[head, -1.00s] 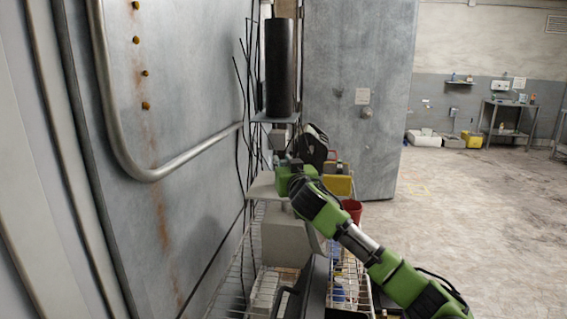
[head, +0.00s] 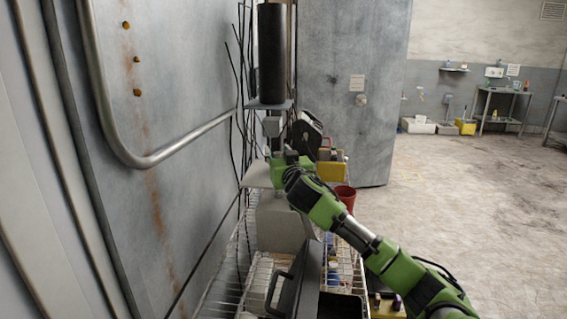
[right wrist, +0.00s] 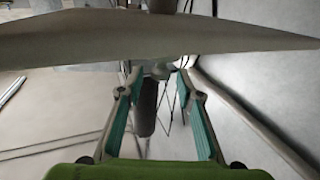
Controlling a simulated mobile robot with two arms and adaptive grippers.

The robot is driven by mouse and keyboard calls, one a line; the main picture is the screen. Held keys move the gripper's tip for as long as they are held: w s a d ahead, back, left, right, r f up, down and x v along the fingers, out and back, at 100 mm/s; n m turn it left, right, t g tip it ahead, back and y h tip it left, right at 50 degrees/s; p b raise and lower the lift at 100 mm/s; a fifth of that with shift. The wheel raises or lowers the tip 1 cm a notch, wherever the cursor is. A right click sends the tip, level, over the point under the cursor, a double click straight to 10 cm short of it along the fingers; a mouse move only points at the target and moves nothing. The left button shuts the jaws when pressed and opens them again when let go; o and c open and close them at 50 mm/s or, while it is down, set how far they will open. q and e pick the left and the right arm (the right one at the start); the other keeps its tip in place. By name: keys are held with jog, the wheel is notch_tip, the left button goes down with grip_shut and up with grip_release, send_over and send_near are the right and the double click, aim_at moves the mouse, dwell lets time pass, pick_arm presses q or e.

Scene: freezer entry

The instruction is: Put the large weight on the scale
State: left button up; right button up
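The scale appears to be the unit with a flat grey plate (head: 257,176) over a grey box (head: 282,226) on a wire rack. The plate also spans the top of the right wrist view (right wrist: 90,42). A small grey object (head: 272,126), possibly the large weight, shows beyond the plate, below a small shelf. My right gripper (head: 277,163) is close above the plate. In the right wrist view its teal-padded fingers (right wrist: 160,75) are apart. A grey rounded shape (right wrist: 160,70) shows between the tips, with no clear contact. My left gripper is out of view.
A tall black cylinder (head: 272,52) stands on the small shelf (head: 270,105). A red bucket (head: 345,197), a yellow box (head: 331,171) and a black case (head: 305,133) are close to my right arm. A metal wall is at left; open floor lies right.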

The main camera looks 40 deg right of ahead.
jog(key=b+v, duration=0.3)
jog(key=v, duration=0.8)
